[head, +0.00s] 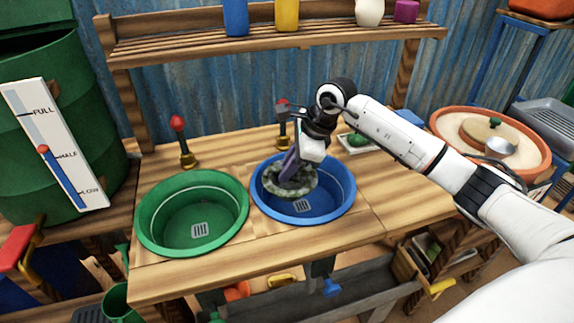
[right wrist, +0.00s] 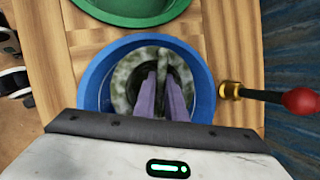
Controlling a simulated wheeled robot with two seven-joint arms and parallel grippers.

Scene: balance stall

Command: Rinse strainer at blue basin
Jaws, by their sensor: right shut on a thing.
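The blue basin (head: 338,206) is set in the wooden counter, right of the green basin. It also shows in the right wrist view (right wrist: 88,92). The strainer, a round piece with a mottled grey-green rim (head: 276,188), is down inside the blue basin. Its rim also shows around the fingers in the right wrist view (right wrist: 124,84). My right gripper (head: 289,174) reaches down into the basin, its purple fingers (right wrist: 163,78) shut on the strainer. The fingers and wrist hide part of it. My left gripper is not in view.
The green basin (head: 151,222) is close on the left. A red-knobbed tap (right wrist: 300,101) stands behind the blue basin; another (head: 178,123) is behind the green one. A green barrel with a level gauge (head: 57,150) stands left. An orange round tub (head: 440,121) is right.

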